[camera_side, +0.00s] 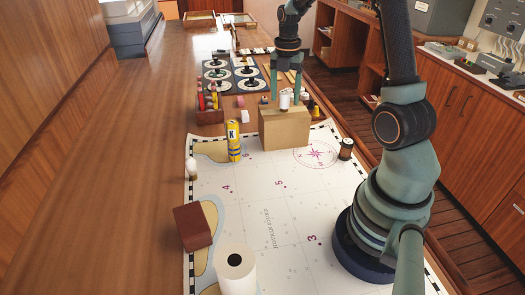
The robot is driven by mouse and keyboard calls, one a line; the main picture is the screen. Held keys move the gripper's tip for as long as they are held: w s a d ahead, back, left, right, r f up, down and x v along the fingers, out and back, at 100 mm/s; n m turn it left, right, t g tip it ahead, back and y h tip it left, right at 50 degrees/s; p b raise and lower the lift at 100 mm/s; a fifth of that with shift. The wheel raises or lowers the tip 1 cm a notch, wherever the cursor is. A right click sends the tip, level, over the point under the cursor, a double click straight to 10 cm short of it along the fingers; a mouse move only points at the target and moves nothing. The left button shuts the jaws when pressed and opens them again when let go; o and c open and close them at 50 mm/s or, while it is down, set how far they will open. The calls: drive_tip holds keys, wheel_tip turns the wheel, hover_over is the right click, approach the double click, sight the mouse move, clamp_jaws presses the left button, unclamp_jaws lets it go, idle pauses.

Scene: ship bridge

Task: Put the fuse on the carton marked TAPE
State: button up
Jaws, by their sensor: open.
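A small white cylinder (285,100), which looks like the fuse, stands upright on top of the brown carton (284,132). The carton sits at the far end of the chart, and I can read no marking on its visible sides. My gripper (286,92) points down above the carton. Its two fingers are apart, one on each side of the white cylinder, and I cannot tell whether either touches it.
A yellow cylinder marked K (234,141) stands left of the carton, and a dark spool-like item (346,149) stands right. A white roll (235,270) and a dark red block (192,227) are at the near left. The chart's middle (260,195) is clear.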

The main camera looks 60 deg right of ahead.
sight(285, 92)
wheel_tip(285, 92, up, 10)
drive_tip(key=shift+f, duration=0.1)
drive_tip(key=shift+a+r, duration=0.2)
drive_tip(key=shift+r, duration=0.05)
drive_tip(key=s+a+m+t, duration=0.2)
drive_tip(key=s+a+m, duration=0.1)
drive_tip(key=a+m, duration=0.7)
drive_tip(key=s+a+r+m+t, duration=0.1)
drive_tip(key=s+a+m+t, duration=0.2)
drive_tip(key=a+m, duration=0.7)
drive_tip(key=shift+s+a+t, duration=0.3)
drive_tip(key=shift+s+a, duration=0.3)
drive_tip(key=shift+a, duration=0.45)
drive_tip(key=shift+r, duration=0.1)
